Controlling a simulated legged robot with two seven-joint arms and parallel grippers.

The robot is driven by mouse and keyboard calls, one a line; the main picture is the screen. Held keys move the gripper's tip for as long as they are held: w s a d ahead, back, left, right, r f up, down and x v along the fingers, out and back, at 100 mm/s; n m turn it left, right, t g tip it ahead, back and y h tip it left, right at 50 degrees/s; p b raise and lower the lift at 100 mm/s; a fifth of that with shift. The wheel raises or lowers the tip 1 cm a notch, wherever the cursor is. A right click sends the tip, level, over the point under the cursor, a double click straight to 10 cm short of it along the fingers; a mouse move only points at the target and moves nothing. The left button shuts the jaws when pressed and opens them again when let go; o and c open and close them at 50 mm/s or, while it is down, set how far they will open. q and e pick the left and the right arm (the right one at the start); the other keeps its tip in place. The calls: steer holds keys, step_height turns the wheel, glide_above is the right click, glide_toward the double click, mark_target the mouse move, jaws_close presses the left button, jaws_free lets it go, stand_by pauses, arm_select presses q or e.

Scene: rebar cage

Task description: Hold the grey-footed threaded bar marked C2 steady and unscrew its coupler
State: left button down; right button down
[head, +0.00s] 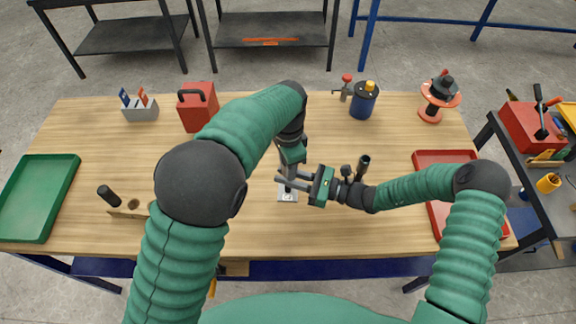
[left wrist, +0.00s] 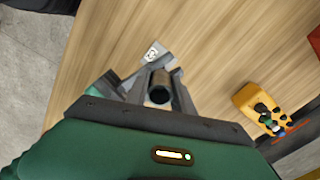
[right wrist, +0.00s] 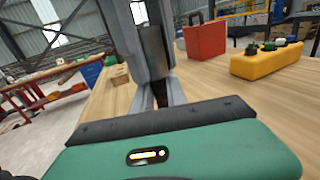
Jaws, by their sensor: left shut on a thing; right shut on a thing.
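The threaded bar stands upright on a grey foot (head: 289,196) in the middle of the table; a white label shows on the foot, but its mark is too small to read. My left gripper (head: 289,170) points down from above and is shut around the top of the bar. The left wrist view shows the dark, hollow end of the coupler (left wrist: 158,94) between its fingers. My right gripper (head: 290,183) comes in level from the right, below the left one, and is shut on the bar. In the right wrist view the left gripper's grey parts hide most of the bar.
A red toolbox (head: 196,112), blue canister (head: 362,104) and orange reel (head: 432,114) stand at the back. A green tray (head: 40,200) is at the left, a red tray (head: 446,158) at the right. A yellow holder (left wrist: 248,98) shows in the left wrist view. Table around the foot is clear.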

arm_select(q)
steer(key=shift+d, duration=0.1)
steer(key=c, duration=1.1)
jaws_free()
steer(key=shift+r, duration=0.15)
